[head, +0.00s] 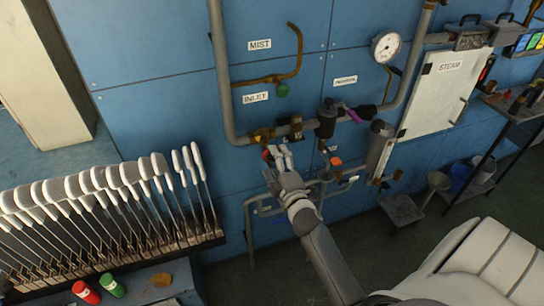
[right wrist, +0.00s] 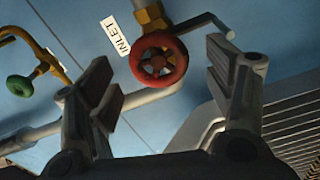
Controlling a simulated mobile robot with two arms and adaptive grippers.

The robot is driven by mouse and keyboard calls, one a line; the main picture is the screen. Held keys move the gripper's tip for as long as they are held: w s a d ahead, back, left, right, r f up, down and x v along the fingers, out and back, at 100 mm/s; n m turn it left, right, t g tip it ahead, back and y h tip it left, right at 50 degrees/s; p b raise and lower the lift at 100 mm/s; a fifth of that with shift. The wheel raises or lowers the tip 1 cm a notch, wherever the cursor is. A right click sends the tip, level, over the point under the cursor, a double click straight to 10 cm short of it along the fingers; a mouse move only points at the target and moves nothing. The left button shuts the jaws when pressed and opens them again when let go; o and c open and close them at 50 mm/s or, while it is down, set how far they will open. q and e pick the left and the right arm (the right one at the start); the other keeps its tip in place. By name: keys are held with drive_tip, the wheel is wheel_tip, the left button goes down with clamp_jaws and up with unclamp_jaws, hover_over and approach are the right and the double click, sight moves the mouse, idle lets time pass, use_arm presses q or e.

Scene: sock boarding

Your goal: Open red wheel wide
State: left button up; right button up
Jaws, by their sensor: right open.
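The red wheel (right wrist: 159,59) is a small round handwheel on a brass valve (right wrist: 152,18) in the right wrist view, below the INLET label (right wrist: 115,37). In the head view the red wheel (head: 266,155) is mostly hidden at the fingers. My right gripper (head: 279,157) is at the wall pipe in the head view. In the right wrist view my right gripper (right wrist: 160,90) is open, with its two fingers apart and the wheel showing between and beyond them. No grip on the wheel shows. My left gripper is not in view.
A purple lever (head: 353,115), an orange knob (head: 336,161) and grey pipes (head: 222,70) are close by. A rack of white boards (head: 105,190) stands left. A STEAM panel (head: 444,90) is at right.

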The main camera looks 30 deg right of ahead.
drive_tip(key=v, duration=0.8)
drive_tip(key=shift+s, duration=0.35)
drive_tip(key=shift+f, duration=0.1)
